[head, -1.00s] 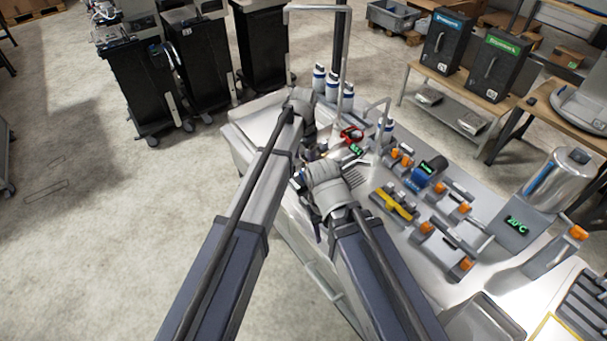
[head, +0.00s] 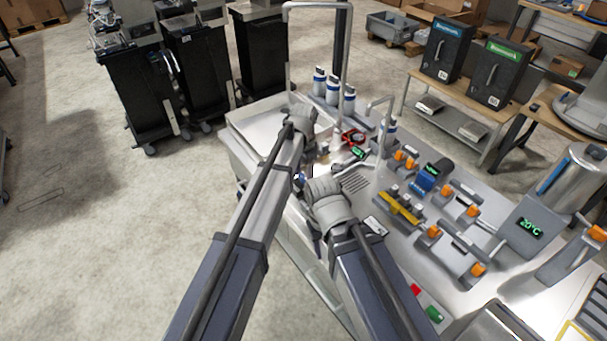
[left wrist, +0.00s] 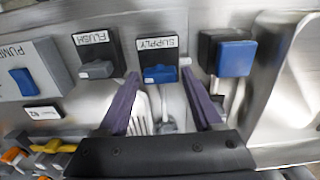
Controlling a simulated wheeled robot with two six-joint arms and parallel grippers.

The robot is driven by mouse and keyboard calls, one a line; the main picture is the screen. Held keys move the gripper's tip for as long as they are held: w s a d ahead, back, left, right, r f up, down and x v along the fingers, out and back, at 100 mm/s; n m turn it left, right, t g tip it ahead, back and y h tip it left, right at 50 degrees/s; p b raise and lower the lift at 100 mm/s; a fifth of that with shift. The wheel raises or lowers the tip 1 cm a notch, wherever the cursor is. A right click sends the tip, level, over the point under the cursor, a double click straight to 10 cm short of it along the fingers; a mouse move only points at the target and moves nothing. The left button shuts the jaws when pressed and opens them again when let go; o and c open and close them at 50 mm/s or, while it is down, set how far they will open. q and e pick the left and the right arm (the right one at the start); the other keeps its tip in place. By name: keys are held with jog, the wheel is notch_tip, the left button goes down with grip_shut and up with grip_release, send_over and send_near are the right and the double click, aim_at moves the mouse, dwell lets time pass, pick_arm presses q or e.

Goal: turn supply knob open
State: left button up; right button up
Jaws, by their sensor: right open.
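The supply knob (left wrist: 160,74) is a blue lever on a dark mount in the left wrist view, under an upside-down SUPPLY label (left wrist: 158,44). The two purple fingers of my left gripper (left wrist: 160,80) are spread, one to each side of the knob, with visible gaps. In the head view my left gripper (head: 301,118) is over the far left part of the bench; its own wrist hides the knob there. My right gripper (head: 326,195) is open, nearer the front edge of the bench; its fingers are mostly hidden.
A grey FLUSH knob (left wrist: 97,69) is left of the supply knob, and another blue knob (left wrist: 235,58) is to its right. A blue PUMP switch (left wrist: 25,82) is farther left. Orange-knobbed dispensers (head: 465,210) and a tall metal tap pipe (head: 345,50) stand on the bench.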

pick_arm(q)
grip_shut()
dwell(0.3)
jog(key=shift+n, duration=0.3)
jog(key=n, duration=0.3)
jog(key=shift+n, duration=0.4)
jog(key=n, duration=0.4)
jog(key=shift+n, duration=0.3)
jog(key=n, duration=0.8)
jog(key=shift+n, duration=0.6)
